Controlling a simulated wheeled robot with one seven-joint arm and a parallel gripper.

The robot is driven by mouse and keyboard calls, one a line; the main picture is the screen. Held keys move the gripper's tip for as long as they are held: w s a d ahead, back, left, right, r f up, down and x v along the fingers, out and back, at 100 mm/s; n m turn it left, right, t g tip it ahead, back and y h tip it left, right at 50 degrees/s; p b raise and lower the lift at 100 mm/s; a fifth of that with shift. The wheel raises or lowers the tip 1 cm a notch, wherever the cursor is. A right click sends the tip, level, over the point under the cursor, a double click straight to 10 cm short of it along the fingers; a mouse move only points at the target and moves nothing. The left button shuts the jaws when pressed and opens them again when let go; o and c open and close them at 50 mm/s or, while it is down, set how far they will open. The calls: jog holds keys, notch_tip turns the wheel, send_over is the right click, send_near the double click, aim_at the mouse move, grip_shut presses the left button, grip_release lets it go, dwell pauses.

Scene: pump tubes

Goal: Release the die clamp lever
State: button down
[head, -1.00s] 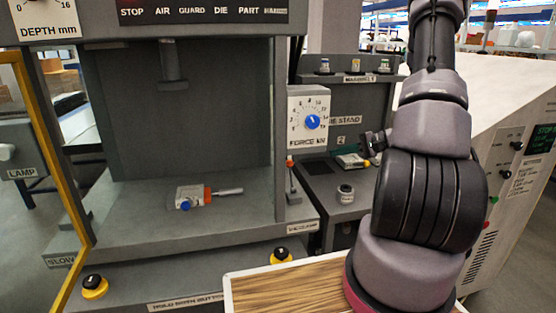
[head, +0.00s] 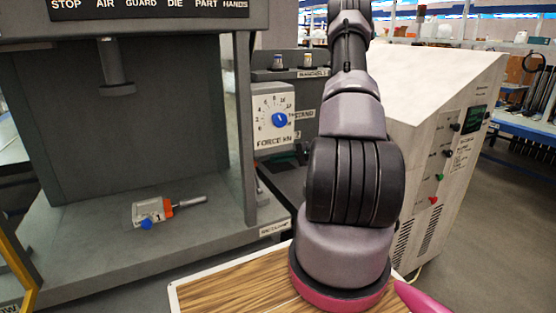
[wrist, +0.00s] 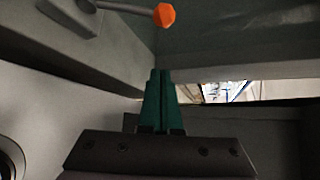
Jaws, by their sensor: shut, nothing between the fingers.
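A lever with a grey rod and a faceted orange knob (wrist: 164,15) is at the top of the wrist view, mounted on a grey plate. My gripper (wrist: 160,72) has green fingers pressed together and holds nothing. The knob is beyond the fingertips in the picture, with a visible gap and no contact. In the head view my gripper is hidden behind my arm. A die (head: 150,212) with a blue knob, an orange part and a grey handle lies on the press bed (head: 90,250).
The force dial (head: 279,120) is on a panel right of the press column (head: 243,130). A shelf with small bottles (head: 307,61) stands behind. A white cabinet (head: 440,110) is to the right of my arm. A wood-topped surface (head: 240,288) is in front.

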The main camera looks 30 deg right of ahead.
aim_at(256, 176)
jog(key=a, duration=0.6)
jog(key=shift+w+a+f, duration=0.2)
jog(key=shift+w+a, duration=0.05)
jog(key=shift+w, duration=0.2)
jog(key=shift+d, duration=0.15)
